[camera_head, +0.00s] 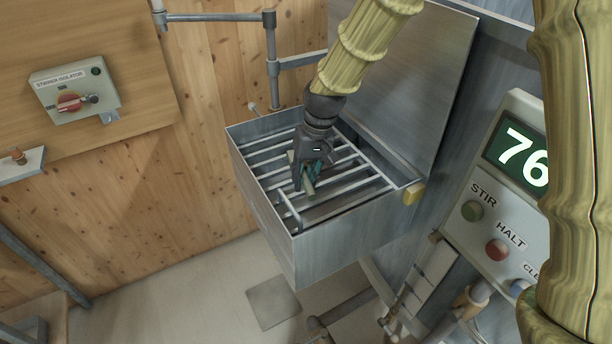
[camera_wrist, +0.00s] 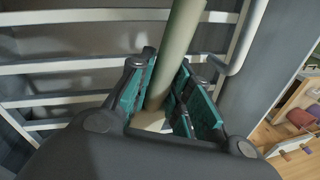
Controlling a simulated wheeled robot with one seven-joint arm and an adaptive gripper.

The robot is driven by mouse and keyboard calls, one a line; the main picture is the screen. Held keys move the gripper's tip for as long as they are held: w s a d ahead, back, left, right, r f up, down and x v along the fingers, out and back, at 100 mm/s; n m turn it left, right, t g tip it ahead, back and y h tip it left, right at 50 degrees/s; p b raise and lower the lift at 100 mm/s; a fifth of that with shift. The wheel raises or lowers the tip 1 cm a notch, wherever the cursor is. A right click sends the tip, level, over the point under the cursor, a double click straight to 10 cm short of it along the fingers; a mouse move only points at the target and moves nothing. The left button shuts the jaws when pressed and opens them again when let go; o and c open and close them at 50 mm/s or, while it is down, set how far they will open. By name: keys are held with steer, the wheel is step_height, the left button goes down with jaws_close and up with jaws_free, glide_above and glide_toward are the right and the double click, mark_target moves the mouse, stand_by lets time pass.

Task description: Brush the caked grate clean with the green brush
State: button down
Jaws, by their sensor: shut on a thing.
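My gripper (camera_head: 310,180) is inside the open top of the grey metal hopper, low over the grate. It is shut on the pale green handle of the green brush (camera_head: 309,187). In the wrist view the brush handle (camera_wrist: 179,50) stands between my teal finger pads (camera_wrist: 160,95). I cannot make out the brush's bristles or whether they touch the bars. The grate (camera_head: 345,188) is a row of pale grey bars across the hopper; the bars (camera_wrist: 60,68) also show in the wrist view. I cannot tell how much caking is on them.
The hopper's wall (camera_head: 340,235) surrounds the grate. Its raised lid (camera_head: 410,90) stands behind, with a yellow block (camera_head: 413,193) at the corner. A control panel (camera_head: 500,205) reading 76 is at right. A stirrer isolator box (camera_head: 75,90) hangs on the wooden wall.

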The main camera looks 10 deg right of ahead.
steer(key=shift+w+d, duration=0.4)
steer(key=shift+d, duration=0.5)
steer(key=shift+w+d, duration=0.35)
steer(key=shift+d, duration=0.6)
steer(key=shift+w+d, duration=0.4)
steer(key=shift+d, duration=0.5)
steer(key=shift+d, duration=0.1)
steer(key=shift+s+a+f, duration=0.1)
steer(key=shift+s+a, duration=0.25)
steer(key=shift+a, duration=0.5)
steer(key=shift+s+a+f, duration=0.1)
steer(key=shift+s+a, duration=0.25)
steer(key=shift+a, duration=0.45)
steer(key=shift+a, duration=0.1)
steer(key=shift+s+a+r, duration=0.1)
steer(key=shift+s+a, duration=0.2)
steer(key=shift+a, duration=0.35)
steer(key=shift+s+a, duration=0.25)
steer(key=shift+a, duration=0.35)
steer(key=shift+w+d+r, duration=0.1)
steer(key=shift+w+d, duration=0.3)
steer(key=shift+d, duration=0.4)
steer(key=shift+w+d+r, duration=0.1)
steer(key=shift+w+d, duration=0.25)
steer(key=shift+d, duration=0.4)
